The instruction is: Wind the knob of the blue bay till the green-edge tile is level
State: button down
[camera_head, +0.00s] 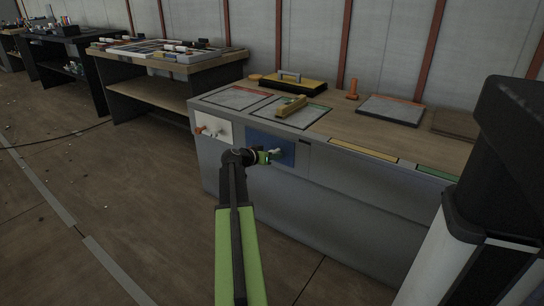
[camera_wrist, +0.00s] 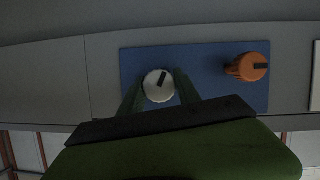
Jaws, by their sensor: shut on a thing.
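The blue bay panel (camera_head: 284,145) is on the front of the grey bench; the wrist view shows it too (camera_wrist: 205,62). My gripper (camera_head: 268,156) reaches it from the front. In the wrist view, my gripper (camera_wrist: 159,94) has a finger on each side of a pale round knob (camera_wrist: 156,88) and is shut on it. The knob's dark pointer mark leans slightly right of up in that view. An orange knob (camera_wrist: 247,67) sits to its right, untouched. A grey tile (camera_head: 312,117), apparently green-edged, lies on the bench above the bay, with a yellowish level (camera_head: 291,106) on it. Its tilt is too small to read.
A white panel (camera_head: 222,130) with knobs is left of the blue one. Another grey tile (camera_head: 235,98) lies above it. A yellow-black tool (camera_head: 288,86), an orange upright piece (camera_head: 353,89) and a red-edged tile (camera_head: 390,110) lie further back. The floor left of the bench is open.

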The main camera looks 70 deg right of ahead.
jog(key=c, duration=0.9)
grip_release()
jog(key=shift+o, duration=0.2)
jog(key=p+v, duration=0.6)
jog(key=v, duration=1.1)
jog(key=shift+a, duration=0.25)
